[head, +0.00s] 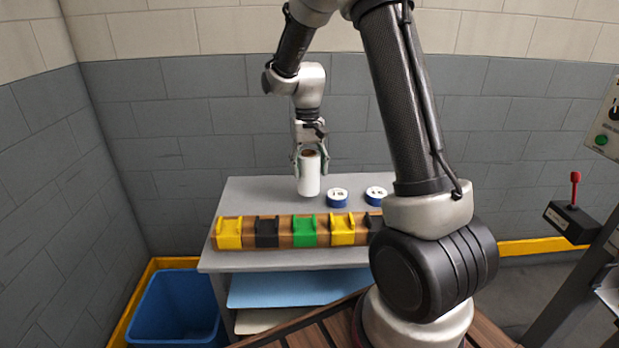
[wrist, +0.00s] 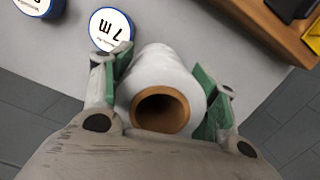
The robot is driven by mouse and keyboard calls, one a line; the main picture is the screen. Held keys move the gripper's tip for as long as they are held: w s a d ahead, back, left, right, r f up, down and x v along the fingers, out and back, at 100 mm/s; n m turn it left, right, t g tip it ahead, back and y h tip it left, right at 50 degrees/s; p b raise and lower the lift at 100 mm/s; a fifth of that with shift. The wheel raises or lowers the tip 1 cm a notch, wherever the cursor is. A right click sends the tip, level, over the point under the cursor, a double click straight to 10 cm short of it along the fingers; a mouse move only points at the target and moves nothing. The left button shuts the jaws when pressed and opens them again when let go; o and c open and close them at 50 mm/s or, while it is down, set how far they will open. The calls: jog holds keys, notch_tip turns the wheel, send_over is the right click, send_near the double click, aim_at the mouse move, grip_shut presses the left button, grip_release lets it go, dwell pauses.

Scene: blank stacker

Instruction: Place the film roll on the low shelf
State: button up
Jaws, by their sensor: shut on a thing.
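The film roll (head: 309,176) is a white cylinder with a brown core, held upright in my gripper (head: 310,160) over the left part of the grey table top. In the wrist view the film roll (wrist: 163,90) sits between the green-padded fingers of my gripper (wrist: 160,95), with its hollow brown core facing the camera. I cannot tell whether its lower end touches the table. Below the table top, a low shelf with a light blue surface (head: 290,290) shows at the front; its depth is hidden under the top.
A wooden rack (head: 268,243) with yellow, black and green holders runs along the table's front edge. A blue bin (head: 175,308) is at lower left. A red-knobbed lever box (head: 572,218) is at right.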

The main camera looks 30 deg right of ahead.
jog(key=shift+f, duration=1.6)
jog(key=shift+f, duration=0.15)
jog(key=o, duration=1.3)
